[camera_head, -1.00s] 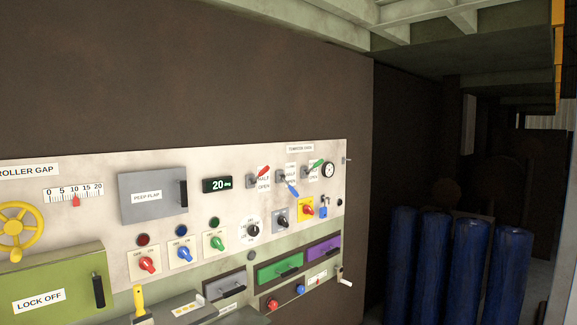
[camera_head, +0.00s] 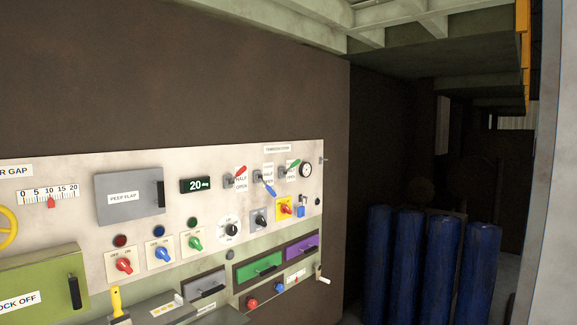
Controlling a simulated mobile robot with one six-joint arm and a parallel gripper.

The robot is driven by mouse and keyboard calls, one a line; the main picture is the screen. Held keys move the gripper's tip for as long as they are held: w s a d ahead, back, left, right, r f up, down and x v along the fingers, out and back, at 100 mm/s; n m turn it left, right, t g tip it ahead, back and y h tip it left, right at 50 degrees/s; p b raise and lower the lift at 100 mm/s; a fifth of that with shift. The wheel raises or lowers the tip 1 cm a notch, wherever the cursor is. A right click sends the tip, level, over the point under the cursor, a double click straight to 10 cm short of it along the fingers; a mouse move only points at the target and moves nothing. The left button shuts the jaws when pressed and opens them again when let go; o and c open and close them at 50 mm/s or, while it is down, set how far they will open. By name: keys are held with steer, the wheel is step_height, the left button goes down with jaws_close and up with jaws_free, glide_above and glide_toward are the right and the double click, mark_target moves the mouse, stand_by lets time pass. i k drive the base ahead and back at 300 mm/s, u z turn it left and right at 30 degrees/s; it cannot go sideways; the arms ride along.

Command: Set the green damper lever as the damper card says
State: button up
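The green damper lever (camera_head: 293,165) is at the upper right of the control panel, beside the round gauge. Its handle tilts up and to the right from a grey base, with a small label next to it that I cannot read fully. To its left are a red lever (camera_head: 240,170), also tilted up and right, and a blue lever (camera_head: 269,189), tilted down and right. The labels by the red and blue levers show HALF and OPEN. I cannot make out a damper card. My gripper is not in view.
The panel (camera_head: 75,172) also has a peep flap (camera_head: 130,197), a display reading 20 (camera_head: 195,185), several knobs, and green (camera_head: 258,265) and purple (camera_head: 302,246) drawers below. Dark blue cylinders (camera_head: 440,265) stand to the right. A pale post (camera_head: 550,200) edges the far right.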

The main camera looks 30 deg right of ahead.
mark_target(297, 161)
steer(key=z, duration=0.3)
steer(key=i, duration=1)
steer(key=u, duration=0.3)
